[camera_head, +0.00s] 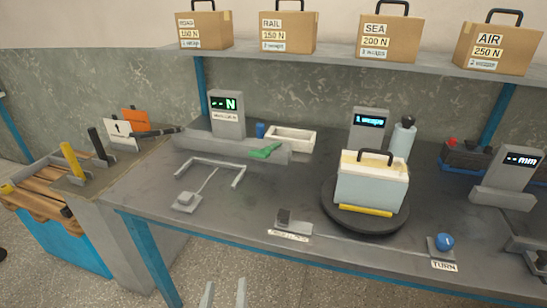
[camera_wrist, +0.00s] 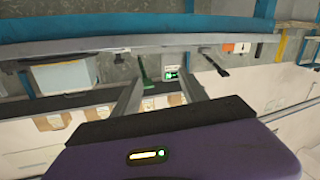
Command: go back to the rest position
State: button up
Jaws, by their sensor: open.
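My gripper (camera_head: 225,291) shows only by its two pale fingertips at the bottom edge of the head view, in front of the workbench (camera_head: 270,192) and below its top. The fingers are apart with nothing between them. In the wrist view my gripper (camera_wrist: 158,84) is also open and empty, and the picture is upside down, with the bench edge (camera_wrist: 120,45) crossing ahead of it. A white and pale-blue box with a dark handle (camera_head: 371,187) stands on a round dark turntable (camera_head: 340,215), apart from the gripper. The rest of my arm is hidden in the head view.
Cartons labelled ROAD (camera_head: 203,30), RAIL (camera_head: 288,32), SEA (camera_head: 389,38) and AIR (camera_head: 498,48) stand on the shelf. A display post (camera_head: 227,122), green tool (camera_head: 265,151) and blue knob (camera_head: 444,242) are on the bench. A blue-sided crate (camera_head: 70,246) stands left. Floor shows in front.

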jog(key=s+d+f+n+g+y+p, duration=0.2)
jog(key=s+d+f+n+g+y, duration=0.15)
jog(key=s+y, duration=0.35)
jog(key=s+d+r+m+h+p, duration=0.1)
jog(key=s+d+r+m+h, duration=0.2)
jog(key=s+d, duration=0.8)
jog(key=s+d+r+m+t+h+p, duration=0.1)
jog(key=s+d+r+m+h+p, duration=0.1)
jog(key=s+d+r, duration=0.4)
jog(key=s+d+m+h, duration=0.1)
jog(key=s+d+h, duration=0.1)
jog(key=s+d, duration=0.3)
jog(key=shift+s+d+r, duration=0.25)
jog(key=shift+d+r, duration=0.05)
jog(key=shift+d, duration=1.75)
